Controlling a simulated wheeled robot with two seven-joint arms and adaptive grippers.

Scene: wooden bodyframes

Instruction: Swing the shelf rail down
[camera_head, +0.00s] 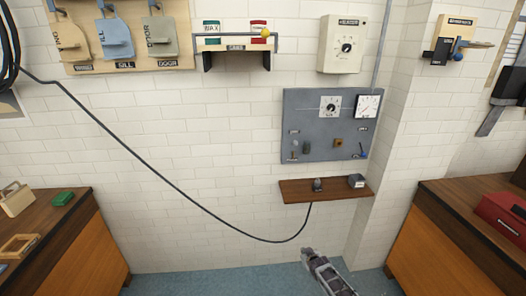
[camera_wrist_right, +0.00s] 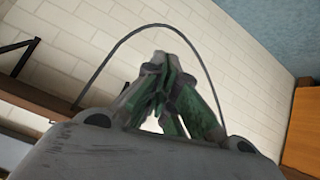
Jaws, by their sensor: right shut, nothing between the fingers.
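The small wall shelf (camera_head: 236,49) with a label on its front is at the top middle of the head view. A green can (camera_head: 212,27) and a red can (camera_head: 258,26) stand on it. A thin rail (camera_head: 235,36) runs about level across the front of the cans, with a yellow ball knob (camera_head: 265,33) near its right end. My right gripper (camera_head: 307,252) is low in the head view, far below the shelf and touching nothing. In the right wrist view its fingers (camera_wrist_right: 160,60) are closed together and empty. My left gripper is out of view.
A grey gauge panel (camera_head: 320,150) and a brown wall ledge (camera_head: 335,192) lie between my right gripper and the shelf's height. A black cable (camera_head: 165,180) loops down to the ledge. Wooden benches stand left (camera_head: 80,245) and right (camera_head: 440,240).

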